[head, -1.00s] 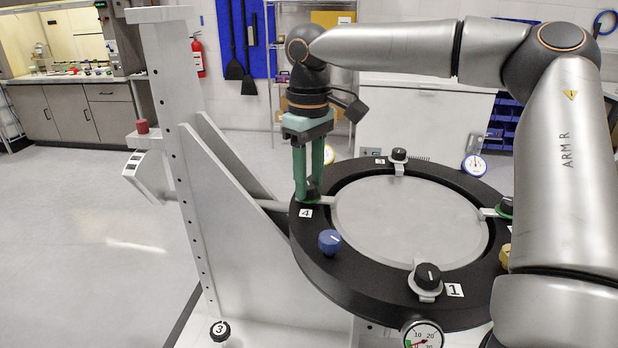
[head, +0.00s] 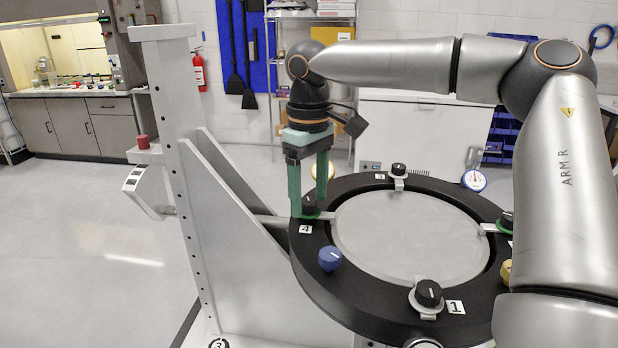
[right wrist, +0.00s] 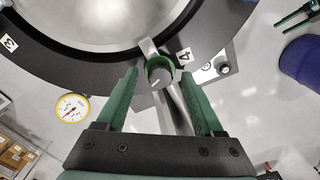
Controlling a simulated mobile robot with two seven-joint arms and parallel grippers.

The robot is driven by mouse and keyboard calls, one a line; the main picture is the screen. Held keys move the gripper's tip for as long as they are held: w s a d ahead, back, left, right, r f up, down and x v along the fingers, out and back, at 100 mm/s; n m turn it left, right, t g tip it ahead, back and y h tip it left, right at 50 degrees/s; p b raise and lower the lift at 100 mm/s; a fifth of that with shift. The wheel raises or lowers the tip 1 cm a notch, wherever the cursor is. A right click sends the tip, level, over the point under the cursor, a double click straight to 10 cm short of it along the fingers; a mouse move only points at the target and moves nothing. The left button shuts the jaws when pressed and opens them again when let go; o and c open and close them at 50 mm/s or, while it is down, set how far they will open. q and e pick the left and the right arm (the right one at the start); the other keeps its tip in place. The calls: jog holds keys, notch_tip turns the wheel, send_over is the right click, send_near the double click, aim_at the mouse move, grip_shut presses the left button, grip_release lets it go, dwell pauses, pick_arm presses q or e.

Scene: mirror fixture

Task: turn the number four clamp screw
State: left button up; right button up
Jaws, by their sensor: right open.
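The number four clamp screw (head: 309,206) is a dark knob with a green ring at its base, on the left rim of the round black mirror fixture (head: 318,290). The label 4 (head: 305,229) sits just in front of it. My right gripper (head: 308,208) points down over it and is open, one green finger on each side. The right wrist view shows the knob (right wrist: 160,72) between the spread fingertips, with a pale mark on its top; finger contact cannot be told.
Other clamp knobs stand by label 1 (head: 428,292), at the back (head: 398,170) and at the right. A blue knob (head: 330,259) sits close in front of clamp four. A white upright frame (head: 190,150) stands left of the ring. A dial gauge (head: 474,180) stands behind.

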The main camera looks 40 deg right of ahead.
aim_at(309, 201)
notch_tip(309, 201, up, 12)
jog(key=shift+r, duration=0.2)
jog(key=shift+f, duration=0.1)
dwell(0.7)
